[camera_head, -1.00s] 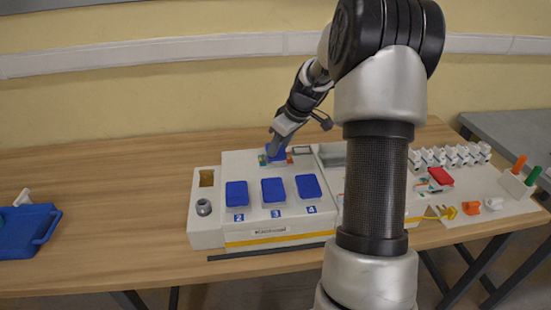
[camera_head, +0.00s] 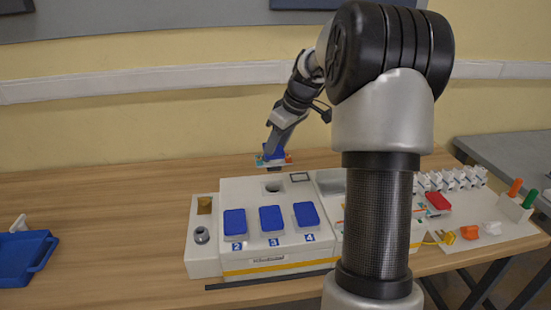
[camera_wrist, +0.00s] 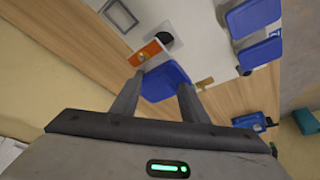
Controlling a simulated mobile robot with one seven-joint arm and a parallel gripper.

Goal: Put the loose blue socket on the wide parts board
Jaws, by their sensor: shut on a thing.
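My gripper (camera_head: 272,150) is shut on a blue socket (camera_head: 274,153) and holds it above the back left of the white socket box. The held blue socket also shows between the fingers in the wrist view (camera_wrist: 166,80), with an orange part (camera_wrist: 149,54) beside it. Below it, a round dark hole (camera_head: 273,187) shows in the box top. What seems to be the wide parts board (camera_head: 494,237) is the white sheet at the right. My arm hides part of its left side.
Blue sockets marked 2 (camera_head: 235,222), 3 (camera_head: 271,218) and 4 (camera_head: 306,215) sit in the white box (camera_head: 300,244). Several white switches (camera_head: 450,180), a red block (camera_head: 437,202) and orange and white plugs occupy the right side. A blue tray (camera_head: 22,256) lies at left.

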